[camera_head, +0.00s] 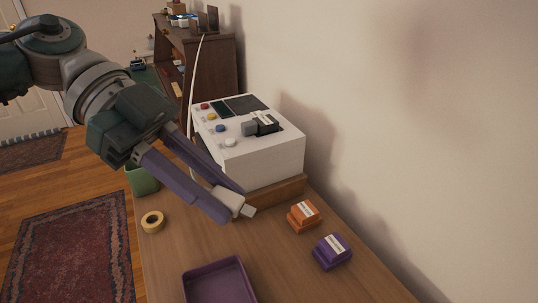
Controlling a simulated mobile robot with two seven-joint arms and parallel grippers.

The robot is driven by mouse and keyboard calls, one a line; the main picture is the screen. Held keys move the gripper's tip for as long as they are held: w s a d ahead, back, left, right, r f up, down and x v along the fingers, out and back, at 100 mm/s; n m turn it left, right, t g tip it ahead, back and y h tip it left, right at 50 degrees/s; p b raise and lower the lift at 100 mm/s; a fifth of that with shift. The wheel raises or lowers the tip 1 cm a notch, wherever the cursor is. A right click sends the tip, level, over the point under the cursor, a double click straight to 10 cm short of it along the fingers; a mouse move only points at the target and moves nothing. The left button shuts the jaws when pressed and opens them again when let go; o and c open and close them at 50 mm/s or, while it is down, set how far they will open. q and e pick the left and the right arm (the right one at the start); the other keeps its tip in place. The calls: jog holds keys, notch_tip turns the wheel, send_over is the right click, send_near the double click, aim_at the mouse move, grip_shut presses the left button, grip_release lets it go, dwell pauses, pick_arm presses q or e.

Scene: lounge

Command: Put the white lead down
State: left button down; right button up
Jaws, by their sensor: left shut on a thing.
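My left gripper (233,205) comes in from the left and is shut on the white lead's plug (230,198), a small white block with a grey tip. It holds the plug in front of the white box, over the wooden table; how high is hard to tell. A thin white line, perhaps the lead's cable (192,90), rises behind the arm on the left of the box. The arm hides where it joins the plug. My right gripper is not in view.
The white box (262,163) has coloured buttons and a black labelled block (265,124) on top. Orange (303,217) and purple (332,252) labelled blocks sit at right. A purple tray (216,266), a tape roll (152,222) and bare table (265,250) lie in front. The wall bounds the right.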

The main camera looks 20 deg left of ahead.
pick_arm(q)
jog(key=w+a+f+n+t+y+b, duration=0.1)
jog(key=w+a+f+n+t+b, duration=0.2)
jog(key=a+f+n+t+b, duration=0.55)
jog(key=t+b, duration=0.1)
jog(key=b, duration=0.7)
send_over(212, 288)
jog(key=shift+n, duration=0.25)
notch_tip(212, 288, down, 16)
notch_tip(212, 288, down, 5)
jog(key=b, duration=0.2)
jog(key=shift+b, duration=0.3)
jog(key=shift+r, duration=0.1)
